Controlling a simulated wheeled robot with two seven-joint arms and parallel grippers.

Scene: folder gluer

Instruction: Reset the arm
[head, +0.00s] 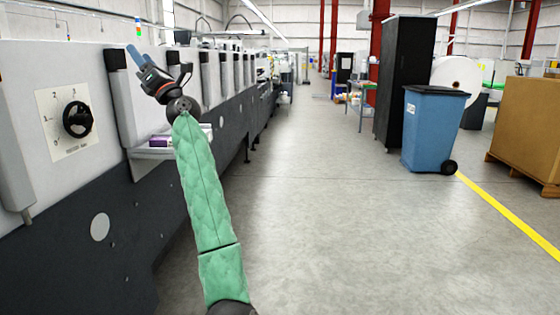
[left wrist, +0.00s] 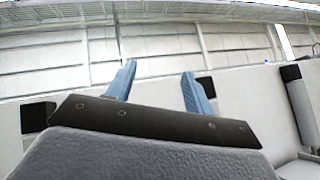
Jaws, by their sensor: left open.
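My left arm (head: 205,190), in a green quilted sleeve, reaches up and forward from the bottom of the head view. My left gripper (head: 136,56) is raised in front of the upper part of the machine, with its blue fingers pointing up and to the left. In the left wrist view its two blue fingers (left wrist: 160,84) stand apart with nothing between them. The gripper is open and empty. My right gripper is in neither view.
A long grey machine (head: 60,190) with a rotary dial (head: 78,118) runs along the left. A small shelf (head: 150,153) on it carries a purple item. A blue bin (head: 430,130), black cabinet (head: 403,80) and cardboard box (head: 530,130) stand right. The middle floor is clear.

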